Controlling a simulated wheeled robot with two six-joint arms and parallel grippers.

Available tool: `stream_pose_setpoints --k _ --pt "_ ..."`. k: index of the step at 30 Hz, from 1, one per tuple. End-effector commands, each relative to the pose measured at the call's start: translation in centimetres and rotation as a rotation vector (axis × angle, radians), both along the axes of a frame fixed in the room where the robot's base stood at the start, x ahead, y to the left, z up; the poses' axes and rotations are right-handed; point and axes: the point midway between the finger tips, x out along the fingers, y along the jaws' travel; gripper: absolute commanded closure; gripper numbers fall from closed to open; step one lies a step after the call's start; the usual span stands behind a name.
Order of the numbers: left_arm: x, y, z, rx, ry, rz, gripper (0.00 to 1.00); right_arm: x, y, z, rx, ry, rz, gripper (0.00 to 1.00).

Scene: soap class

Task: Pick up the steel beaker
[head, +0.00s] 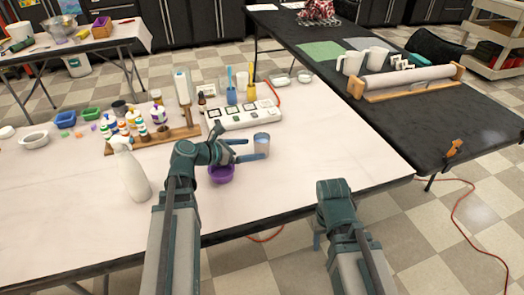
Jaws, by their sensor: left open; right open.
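A grey-blue metallic cup (261,145), which looks like the steel beaker, stands upright near the right part of the white table. My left gripper (250,149) is open, its fingers pointing right at the beaker. One finger is on the far side and one on the near side, close to its left wall; I cannot tell whether they touch it. My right gripper (317,241) is low in front of the table edge, mostly hidden behind its own arm, and holds nothing that I can see.
A purple bowl (221,174) sits just below my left gripper. A white spray bottle (130,172) stands left of my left arm. Behind are a white panel (242,116), a wooden rack (155,140) and several small bottles. The white table (320,150) is clear right of the beaker.

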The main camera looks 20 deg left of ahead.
Motion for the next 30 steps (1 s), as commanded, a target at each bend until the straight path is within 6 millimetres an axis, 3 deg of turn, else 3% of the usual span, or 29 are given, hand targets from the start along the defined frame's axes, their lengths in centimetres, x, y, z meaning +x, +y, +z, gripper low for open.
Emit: stream_pose_setpoints --k 10,20,27,30 --pt "0.8 -0.5 -0.5 0.001 -0.001 0.0 0.0 0.0 0.0 -0.5 0.0 0.0 0.0 0.46" --pt "4.1 -2.7 -2.3 0.001 -0.001 -0.003 0.0 0.0 0.0 -2.3 0.0 0.0 0.0 0.46" --pt "4.2 -2.8 -2.2 0.0 0.0 0.001 0.0 0.0 0.0 -2.2 0.0 0.0 0.0 0.46" --pt "4.2 -2.8 -2.2 0.0 0.0 0.001 0.18 0.0 0.0 -2.2 0.0 0.0 0.0 0.46"
